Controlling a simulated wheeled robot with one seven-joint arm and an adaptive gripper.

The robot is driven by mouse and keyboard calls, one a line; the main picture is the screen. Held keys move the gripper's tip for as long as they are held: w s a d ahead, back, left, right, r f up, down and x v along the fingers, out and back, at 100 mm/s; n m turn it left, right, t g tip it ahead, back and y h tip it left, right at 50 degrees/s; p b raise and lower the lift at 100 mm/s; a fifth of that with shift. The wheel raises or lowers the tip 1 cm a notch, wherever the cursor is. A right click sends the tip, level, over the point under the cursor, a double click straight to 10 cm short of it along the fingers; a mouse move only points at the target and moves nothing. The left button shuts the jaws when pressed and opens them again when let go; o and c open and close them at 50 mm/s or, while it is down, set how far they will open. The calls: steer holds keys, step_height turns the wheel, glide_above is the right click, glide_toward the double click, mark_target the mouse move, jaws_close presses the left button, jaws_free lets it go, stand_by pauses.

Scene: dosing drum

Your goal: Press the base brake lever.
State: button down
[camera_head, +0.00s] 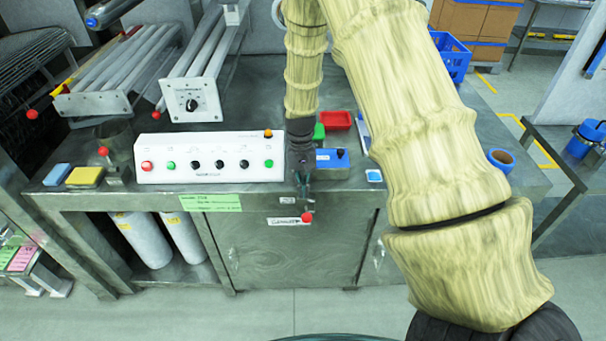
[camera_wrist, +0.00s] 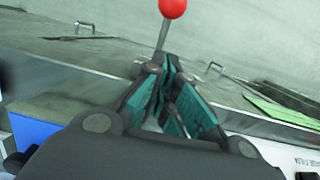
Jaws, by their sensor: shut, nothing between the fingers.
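A lever with a red ball knob (camera_head: 307,217) sticks out at the bench's front edge, above the cabinet doors; I take it for the base brake lever. Its red knob (camera_wrist: 172,8) and thin grey rod (camera_wrist: 163,35) show at the top of the wrist view. My gripper (camera_head: 303,186) points down just above and behind the knob, at the front edge. In the wrist view my gripper's teal-padded fingers (camera_wrist: 170,88) are shut and empty, close to the rod's lower end. I cannot tell whether the fingertips touch the rod.
A white control box (camera_head: 210,158) with buttons stands left of my gripper, a blue box (camera_head: 332,163) just right. Other red-knobbed levers stand to the left, one beside a dark metal cup (camera_head: 115,142). A red tray (camera_head: 337,120) lies behind. The floor in front is clear.

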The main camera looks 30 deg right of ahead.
mark_target(306, 211)
steer(key=shift+s+a+f+p, duration=0.25)
steer(key=shift+s, duration=0.3)
steer(key=shift+s+a+f+p, duration=0.25)
steer(key=shift+s+f+p, duration=0.05)
steer(key=shift+s, duration=0.2)
steer(key=shift+s+a+f+p, duration=0.25)
steer(key=shift+s, duration=0.3)
steer(key=shift+f, duration=0.1)
steer(key=shift+a, duration=0.15)
